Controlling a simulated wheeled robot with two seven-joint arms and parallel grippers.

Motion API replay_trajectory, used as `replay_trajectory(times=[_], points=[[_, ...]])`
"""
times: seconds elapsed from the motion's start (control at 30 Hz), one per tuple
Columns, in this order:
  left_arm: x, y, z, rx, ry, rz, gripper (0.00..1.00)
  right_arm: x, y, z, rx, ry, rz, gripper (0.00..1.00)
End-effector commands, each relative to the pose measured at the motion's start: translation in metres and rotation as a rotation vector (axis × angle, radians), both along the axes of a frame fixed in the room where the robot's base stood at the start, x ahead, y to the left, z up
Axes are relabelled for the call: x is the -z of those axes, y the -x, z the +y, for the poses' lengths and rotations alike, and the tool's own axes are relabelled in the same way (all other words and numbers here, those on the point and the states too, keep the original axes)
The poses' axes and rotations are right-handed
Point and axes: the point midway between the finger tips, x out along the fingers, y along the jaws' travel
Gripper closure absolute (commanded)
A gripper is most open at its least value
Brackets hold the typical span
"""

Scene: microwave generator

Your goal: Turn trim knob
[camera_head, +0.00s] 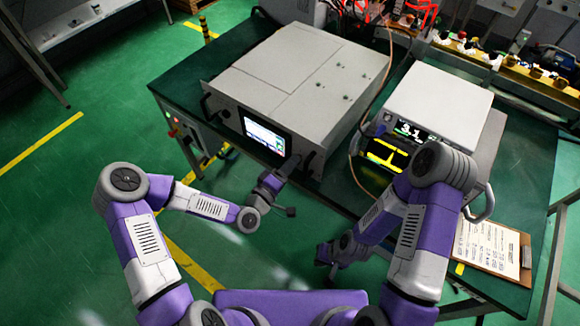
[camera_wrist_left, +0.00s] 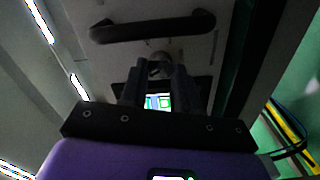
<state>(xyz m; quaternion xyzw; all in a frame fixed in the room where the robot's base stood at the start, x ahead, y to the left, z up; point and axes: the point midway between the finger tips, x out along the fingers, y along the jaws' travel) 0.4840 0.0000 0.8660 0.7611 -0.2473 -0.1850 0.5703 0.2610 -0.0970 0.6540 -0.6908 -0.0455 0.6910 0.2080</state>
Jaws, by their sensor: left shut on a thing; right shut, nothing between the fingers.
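The microwave generator (camera_head: 300,75) is a large light-grey box with a lit screen (camera_head: 264,136) on its front panel. My left gripper (camera_head: 288,168) is at the right part of that panel, beside the screen. In the left wrist view, my left gripper's fingers (camera_wrist_left: 160,78) are shut on a small grey round knob (camera_wrist_left: 160,62), the trim knob, below the black handle (camera_wrist_left: 150,28). The fingers partly cover the knob, and its marking cannot be read. My right gripper (camera_head: 324,256) is shut and empty, low in front of the bench and apart from the generator.
The generator stands on a green bench (camera_head: 180,88). A white instrument (camera_head: 440,98) with lit displays stands to its right, with a cable between them. A clipboard (camera_head: 490,245) lies at the bench's right front. Open green floor (camera_head: 90,230) is at the left.

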Motion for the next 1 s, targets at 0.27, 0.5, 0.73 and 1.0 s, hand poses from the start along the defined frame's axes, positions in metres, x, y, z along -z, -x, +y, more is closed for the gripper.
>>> replay_trajectory(times=[0.27, 0.5, 0.73, 1.0], points=[[0.002, 0.0, 0.0, -0.001, 0.218, 0.158, 1.0, 0.008, 0.0, 0.0, 0.0, 0.0, 0.0, 1.0], [0.003, 0.001, 0.0, 0.0, 0.394, 0.287, 1.0, 0.011, 0.0, 0.0, 0.0, 0.0, 0.0, 1.0], [0.002, 0.001, 0.0, 0.001, 0.529, 0.384, 1.0, 0.013, 0.0, 0.0, 0.0, 0.0, 0.0, 1.0], [0.002, 0.001, 0.0, 0.002, 0.623, 0.454, 1.0, 0.015, 0.0, 0.0, 0.0, 0.0, 0.0, 1.0]])
